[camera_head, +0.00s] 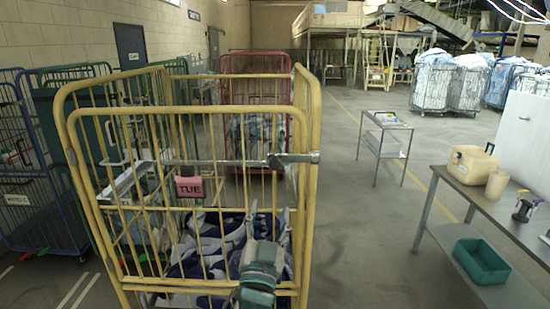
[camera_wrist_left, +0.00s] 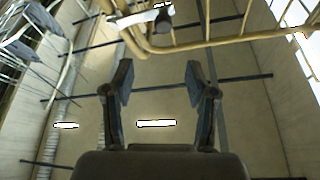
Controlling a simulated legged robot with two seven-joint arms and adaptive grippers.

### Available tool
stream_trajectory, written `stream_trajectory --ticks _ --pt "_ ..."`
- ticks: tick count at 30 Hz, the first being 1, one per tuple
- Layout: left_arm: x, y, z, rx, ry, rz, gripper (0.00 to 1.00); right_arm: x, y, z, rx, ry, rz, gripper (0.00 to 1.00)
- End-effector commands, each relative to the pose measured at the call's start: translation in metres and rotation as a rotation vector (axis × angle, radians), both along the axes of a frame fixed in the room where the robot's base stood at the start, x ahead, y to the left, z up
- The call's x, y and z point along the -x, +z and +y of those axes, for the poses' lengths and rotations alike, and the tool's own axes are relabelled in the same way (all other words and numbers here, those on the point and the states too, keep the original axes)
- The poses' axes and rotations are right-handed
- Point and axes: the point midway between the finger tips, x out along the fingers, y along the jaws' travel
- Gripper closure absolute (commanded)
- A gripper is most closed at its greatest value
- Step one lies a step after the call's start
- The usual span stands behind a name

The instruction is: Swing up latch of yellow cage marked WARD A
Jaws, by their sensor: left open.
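The yellow cage (camera_head: 311,150) stands directly in front of me. A grey latch bar (camera_head: 230,162) lies level across its upper front, with a dark knob at its right part. A pink tag reading TUE (camera_head: 190,187) hangs below the bar; I see no WARD A marking. My left gripper (camera_head: 262,252) is in front of the cage, below the knob and apart from it. In the left wrist view, my left gripper (camera_wrist_left: 158,85) has its fingers spread with nothing between them. The latch bar (camera_wrist_left: 138,18) and knob (camera_wrist_left: 163,22) show beyond the fingertips, near yellow bars. My right gripper is out of view.
Blue-and-white laundry (camera_head: 215,235) lies inside the cage. A red cage (camera_head: 255,62) stands behind it, and a blue cage (camera_head: 40,230) stands at the left. A table (camera_head: 490,210) with a beige canister (camera_head: 470,165) is at the right. Floor between cage and table is clear.

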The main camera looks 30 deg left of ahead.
Motion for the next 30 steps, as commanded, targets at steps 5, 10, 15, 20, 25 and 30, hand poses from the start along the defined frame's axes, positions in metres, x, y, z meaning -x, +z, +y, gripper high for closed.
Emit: stream_trajectory --ticks 5,10,15,20,25,30 --pt "-0.028 0.01 0.018 0.002 0.006 0.005 0.43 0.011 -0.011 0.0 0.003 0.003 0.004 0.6" --pt "-0.064 0.025 0.037 0.006 0.004 0.005 0.43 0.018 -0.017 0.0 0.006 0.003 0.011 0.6" --pt "-0.095 0.04 0.048 0.003 0.003 0.003 0.43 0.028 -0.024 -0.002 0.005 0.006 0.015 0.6" --pt "-0.116 0.049 0.053 0.001 0.001 0.003 0.43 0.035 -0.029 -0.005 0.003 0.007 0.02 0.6" --pt "-0.126 0.053 0.056 -0.001 0.0 0.002 0.43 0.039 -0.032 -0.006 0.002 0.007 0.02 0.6" --pt "-0.127 0.052 0.061 0.003 0.0 0.003 0.43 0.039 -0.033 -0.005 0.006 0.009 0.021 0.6"
